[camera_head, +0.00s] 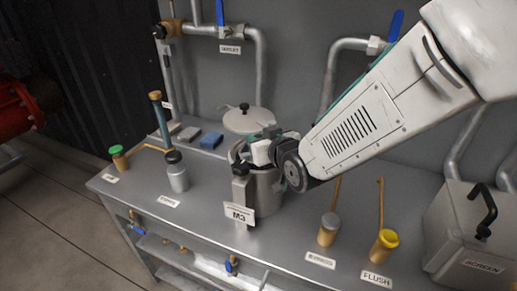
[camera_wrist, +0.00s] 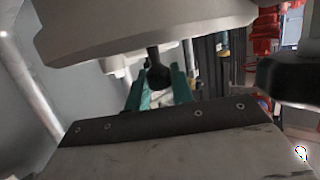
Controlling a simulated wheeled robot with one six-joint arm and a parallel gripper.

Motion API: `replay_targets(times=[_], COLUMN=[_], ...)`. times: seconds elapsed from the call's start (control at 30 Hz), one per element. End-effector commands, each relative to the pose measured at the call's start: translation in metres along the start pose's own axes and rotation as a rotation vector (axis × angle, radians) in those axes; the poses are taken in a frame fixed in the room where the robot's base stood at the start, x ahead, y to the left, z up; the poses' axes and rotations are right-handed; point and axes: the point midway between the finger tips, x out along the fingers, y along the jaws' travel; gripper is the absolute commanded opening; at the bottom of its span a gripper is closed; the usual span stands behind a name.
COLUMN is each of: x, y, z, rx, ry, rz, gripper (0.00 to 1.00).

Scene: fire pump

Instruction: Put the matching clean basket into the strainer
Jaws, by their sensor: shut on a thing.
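The grey metal strainer (camera_head: 264,195), with a plate marked M3 (camera_head: 239,214), stands upright mid-bench. My gripper (camera_head: 262,150) is at its top and hides most of the opening, so I cannot see inside. A pale round lid (camera_head: 236,122) with a black knob shows just behind my gripper. In the wrist view, my gripper's teal fingers (camera_wrist: 158,90) are closed about a dark knob (camera_wrist: 157,73). A broad pale disc (camera_wrist: 150,28) is right beside that knob. I cannot tell whether this is the same lid. No clean basket can be made out for certain.
A steel bottle (camera_head: 178,177) and a green-capped brass fitting (camera_head: 119,159) stand left. A brass cylinder (camera_head: 328,231) and a yellow-capped one (camera_head: 383,246) stand front right. A grey box marked SCREEN (camera_head: 470,245) fills the right end. Pipes run along the wall behind.

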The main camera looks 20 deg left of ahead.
Motion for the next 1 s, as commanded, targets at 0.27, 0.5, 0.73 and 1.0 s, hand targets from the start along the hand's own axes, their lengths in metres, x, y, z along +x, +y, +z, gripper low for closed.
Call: replay_targets(times=[0.27,0.5,0.73,1.0], x=[0.01,0.01,0.012,0.013], y=[0.0,0.0,-0.001,-0.001], z=[0.031,0.032,0.039,0.048], rx=[0.0,0.0,0.0,-0.002], ry=[0.0,0.0,-0.002,-0.012], rz=[0.0,0.0,-0.001,-0.001], gripper=[0.0,0.0,0.0,0.32])
